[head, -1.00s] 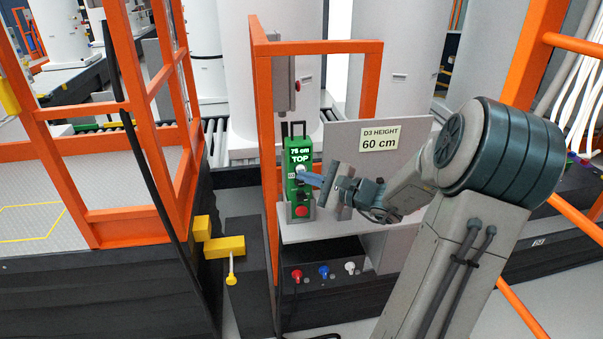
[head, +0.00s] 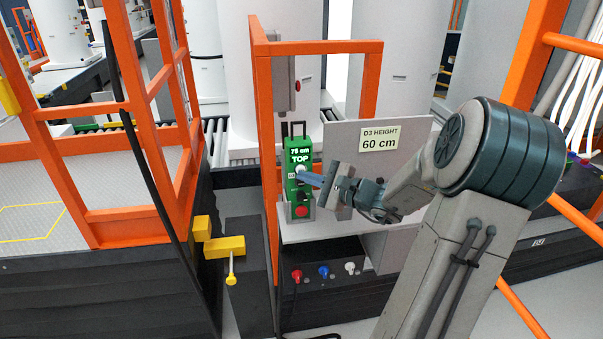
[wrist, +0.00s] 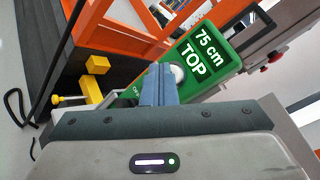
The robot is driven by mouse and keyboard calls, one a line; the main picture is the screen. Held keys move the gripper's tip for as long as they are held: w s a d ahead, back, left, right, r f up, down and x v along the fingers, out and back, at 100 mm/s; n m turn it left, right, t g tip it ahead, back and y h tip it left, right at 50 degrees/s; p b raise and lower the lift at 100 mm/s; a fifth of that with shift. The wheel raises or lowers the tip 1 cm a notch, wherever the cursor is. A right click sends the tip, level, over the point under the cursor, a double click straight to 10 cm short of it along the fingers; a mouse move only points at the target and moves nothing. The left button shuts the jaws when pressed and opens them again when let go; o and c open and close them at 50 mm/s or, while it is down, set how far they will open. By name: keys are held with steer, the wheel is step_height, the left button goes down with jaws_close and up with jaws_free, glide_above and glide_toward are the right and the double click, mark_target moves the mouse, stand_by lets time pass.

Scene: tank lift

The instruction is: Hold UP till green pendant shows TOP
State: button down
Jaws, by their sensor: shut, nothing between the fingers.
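The green pendant (head: 301,184) stands upright on a grey shelf in the head view, inside an orange frame. Its display reads "75 cm" and "TOP", and the same words show on the pendant in the wrist view (wrist: 203,53). A white round button (wrist: 178,73) sits below the word TOP, and a red button (head: 302,211) is near the pendant's base. My gripper (head: 308,179) is shut and empty, with its blue fingertips at the white button. Whether they touch or press it I cannot tell. The fingers hide part of the pendant's lower face.
A sign (head: 380,139) behind my wrist reads "D3 HEIGHT 60 cm". Orange posts (head: 263,130) stand close to the pendant's left. Red, blue and white knobs (head: 323,271) are below the shelf. A yellow latch (head: 224,246) is at the lower left.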

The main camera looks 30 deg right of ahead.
steer(key=shift+s, duration=0.1)
steer(key=shift+s+a, duration=0.25)
steer(key=shift+s, duration=0.55)
steer(key=s, duration=0.2)
steer(key=s+a, duration=0.1)
steer(key=s, duration=0.1)
steer(key=shift+s+a, duration=0.2)
steer(key=shift+s, duration=0.2)
stand_by(1.5)
